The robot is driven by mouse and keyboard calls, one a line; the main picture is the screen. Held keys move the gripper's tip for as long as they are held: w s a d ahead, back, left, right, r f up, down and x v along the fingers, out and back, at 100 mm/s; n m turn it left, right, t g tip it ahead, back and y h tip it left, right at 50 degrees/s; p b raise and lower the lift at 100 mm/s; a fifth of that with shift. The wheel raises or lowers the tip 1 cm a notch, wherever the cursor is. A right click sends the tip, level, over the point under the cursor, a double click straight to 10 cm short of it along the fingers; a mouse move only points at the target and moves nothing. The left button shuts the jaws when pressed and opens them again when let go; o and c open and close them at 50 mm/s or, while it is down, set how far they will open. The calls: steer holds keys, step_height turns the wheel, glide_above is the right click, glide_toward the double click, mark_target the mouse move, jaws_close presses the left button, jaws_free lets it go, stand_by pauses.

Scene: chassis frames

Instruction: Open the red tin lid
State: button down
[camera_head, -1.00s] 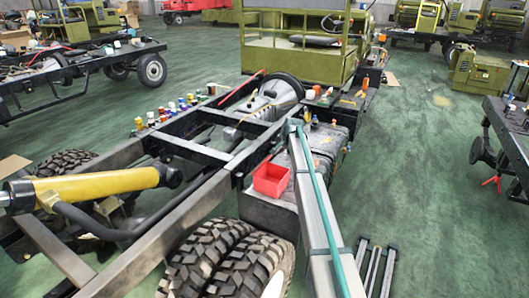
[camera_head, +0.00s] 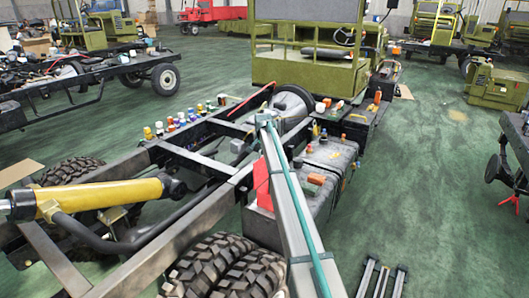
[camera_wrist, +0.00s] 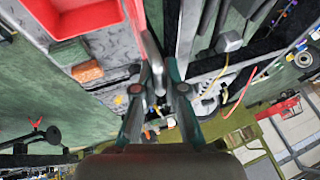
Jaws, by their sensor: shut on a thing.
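The red tin with its lid (camera_head: 262,183) is on the dark step of the chassis, largely behind my arm in the head view. Its red part shows there as a tall, narrow, upright shape. In the wrist view the red piece (camera_wrist: 85,22) is at the upper left, hollow side showing and cut off by the frame's top. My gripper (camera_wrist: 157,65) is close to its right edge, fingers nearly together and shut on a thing. The exact contact is hard to make out; the red edge is nearest. In the head view my arm hides the gripper.
An orange-brown block (camera_head: 316,179) lies on the dark step (camera_head: 335,155) right of my arm. Several small coloured bottles (camera_head: 180,121) line the chassis's left rail. A big tyre (camera_head: 235,268) is in front. Green floor (camera_head: 420,160) is free at the right.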

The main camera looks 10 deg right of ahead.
steer(key=shift+w+a, duration=0.1)
steer(key=shift+w, duration=0.15)
steer(key=c, duration=1.2)
jaws_free()
steer(key=shift+s+r, duration=0.1)
steer(key=v, duration=1.2)
